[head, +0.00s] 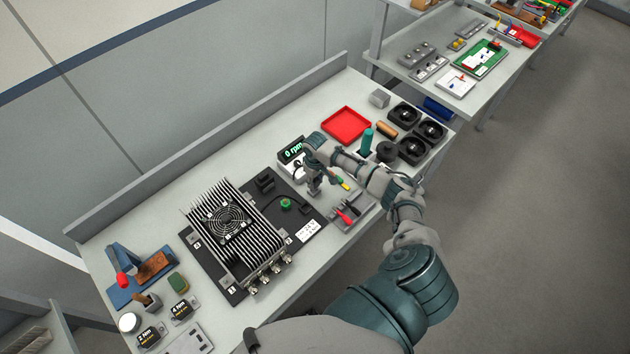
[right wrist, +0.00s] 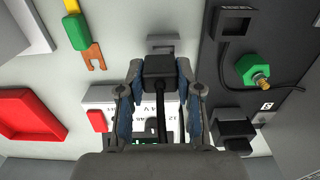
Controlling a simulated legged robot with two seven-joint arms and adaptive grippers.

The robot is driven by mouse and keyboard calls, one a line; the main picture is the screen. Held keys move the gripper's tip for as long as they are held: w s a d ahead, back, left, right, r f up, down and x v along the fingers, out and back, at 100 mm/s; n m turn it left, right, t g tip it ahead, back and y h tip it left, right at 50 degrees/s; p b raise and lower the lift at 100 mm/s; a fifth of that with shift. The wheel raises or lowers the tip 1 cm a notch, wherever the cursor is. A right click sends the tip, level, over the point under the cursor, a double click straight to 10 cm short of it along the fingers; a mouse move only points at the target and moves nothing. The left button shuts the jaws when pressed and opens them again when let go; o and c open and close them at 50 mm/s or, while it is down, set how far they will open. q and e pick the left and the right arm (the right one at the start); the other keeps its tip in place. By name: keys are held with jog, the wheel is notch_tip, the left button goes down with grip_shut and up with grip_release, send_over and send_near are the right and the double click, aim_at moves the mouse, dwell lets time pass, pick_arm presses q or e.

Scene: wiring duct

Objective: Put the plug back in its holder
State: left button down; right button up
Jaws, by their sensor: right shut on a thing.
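In the right wrist view my right gripper (right wrist: 158,78) is shut on a black plug (right wrist: 159,66), with a finger on each side. A black cable runs from the plug back toward my palm. Just beyond the plug is a small grey bracket (right wrist: 163,42); I cannot tell whether they touch. A black square socket block (right wrist: 234,22) sits on the dark plate to the right. In the head view my right gripper (head: 314,187) is low beside the plate's right edge, and the plug is hard to make out there. My left gripper is not in view.
A white box with a "0 rpm" display (head: 292,150) stands behind the gripper. The dark plate carries a finned heatsink with fan (head: 234,221) and a green knob (head: 286,203). A red tray (head: 346,125) and a grey tool tray (head: 350,212) are nearby.

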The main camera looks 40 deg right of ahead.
jog(key=shift+a, duration=0.4)
jog(key=shift+f+b, duration=0.55)
jog(key=shift+f, duration=0.5)
jog(key=o, duration=1.1)
jog(key=shift+r, duration=0.1)
notch_tip(320, 180, up, 12)
jog(key=shift+w+d+f, duration=0.1)
jog(key=shift+f, duration=0.05)
jog(key=shift+f, duration=0.1)
